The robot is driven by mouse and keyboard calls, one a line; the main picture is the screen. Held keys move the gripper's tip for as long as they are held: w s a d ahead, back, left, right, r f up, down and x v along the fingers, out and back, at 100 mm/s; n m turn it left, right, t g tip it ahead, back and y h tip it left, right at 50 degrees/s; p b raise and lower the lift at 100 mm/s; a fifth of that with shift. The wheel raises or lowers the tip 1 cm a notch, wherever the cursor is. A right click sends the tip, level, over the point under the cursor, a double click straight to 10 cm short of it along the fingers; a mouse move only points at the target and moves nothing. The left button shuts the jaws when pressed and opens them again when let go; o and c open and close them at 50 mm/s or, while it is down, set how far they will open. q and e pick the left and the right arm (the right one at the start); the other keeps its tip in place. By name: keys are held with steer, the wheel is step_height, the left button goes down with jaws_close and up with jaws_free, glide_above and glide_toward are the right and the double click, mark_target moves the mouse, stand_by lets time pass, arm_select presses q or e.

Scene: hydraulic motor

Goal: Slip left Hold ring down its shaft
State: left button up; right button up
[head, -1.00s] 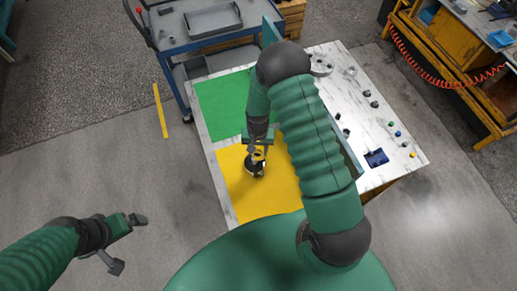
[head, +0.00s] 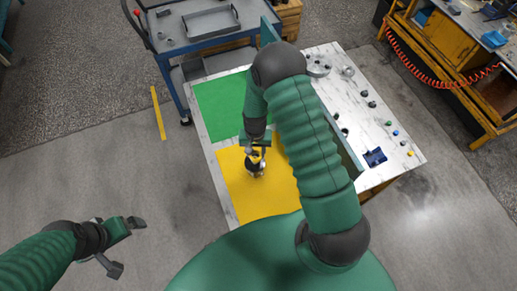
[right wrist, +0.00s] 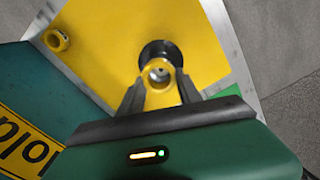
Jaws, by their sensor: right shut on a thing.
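My right gripper (head: 256,150) reaches down over the yellow mat (head: 240,195). In the right wrist view the gripper (right wrist: 160,92) is shut on a yellow hold ring (right wrist: 160,99). A round metallic shape, likely a shaft end (right wrist: 158,71), shows within the ring's outline. Whether the ring is around the shaft or just above it, I cannot tell. A dark motor body (head: 255,168) stands on the mat below the gripper; its black round part (right wrist: 161,48) shows just beyond the ring. My left gripper (head: 128,245) is open and empty, over the floor left of the table.
Another yellow ring-shaped part (right wrist: 57,39) lies near the mat's edge. A green mat (head: 218,105) adjoins the yellow one. Small parts and a blue block (head: 375,157) lie on the table's right side. A blue cart (head: 200,45) stands behind the table.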

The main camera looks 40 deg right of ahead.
steer(key=shift+a, duration=0.4)
steer(key=shift+d+f+b, duration=0.65)
steer(key=shift+f+b, duration=0.1)
steer(key=shift+f, duration=0.2)
steer(key=shift+a+f+b, duration=0.45)
steer(key=shift+f+b, duration=0.05)
steer(key=shift+f, duration=0.05)
arm_select(q)
steer(key=f, duration=0.2)
steer(key=shift+a+f, duration=0.3)
steer(key=shift+d, duration=0.1)
arm_select(e)
steer(key=shift+d, duration=0.1)
steer(key=o, duration=1.4)
steer(key=shift+d, duration=0.2)
arm_select(q)
steer(key=shift+d+r, duration=0.1)
steer(key=shift+d, duration=0.05)
arm_select(e)
steer(key=shift+a, duration=0.2)
